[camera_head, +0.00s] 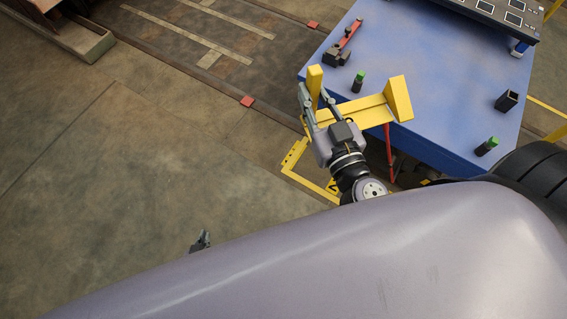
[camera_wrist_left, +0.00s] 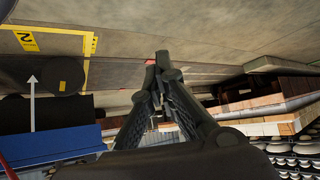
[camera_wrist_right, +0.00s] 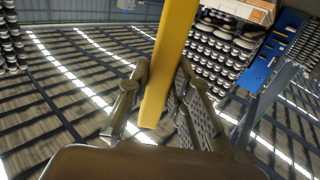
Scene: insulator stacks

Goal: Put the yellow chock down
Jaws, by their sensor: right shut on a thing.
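The yellow chock (camera_head: 357,113) is a long bar with an upright piece at its left end and a wedge at its right end. My right gripper (camera_head: 317,95) is shut on its left end, and the chock shows between the fingers (camera_wrist_right: 163,85) in the right wrist view. In the head view the chock overlaps the near left edge of the blue table (camera_head: 440,95); I cannot tell how high it is above it. My left gripper (camera_head: 201,241) shows only its tip above my body. In the left wrist view its fingertips (camera_wrist_left: 162,62) meet with nothing between them.
On the table are a black tool with a red handle (camera_head: 345,45), green-capped cylinders (camera_head: 358,82) (camera_head: 487,147), a black open box (camera_head: 507,101) and a screen panel (camera_head: 490,12). A yellow floor frame (camera_head: 300,170) marked 2 lies below.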

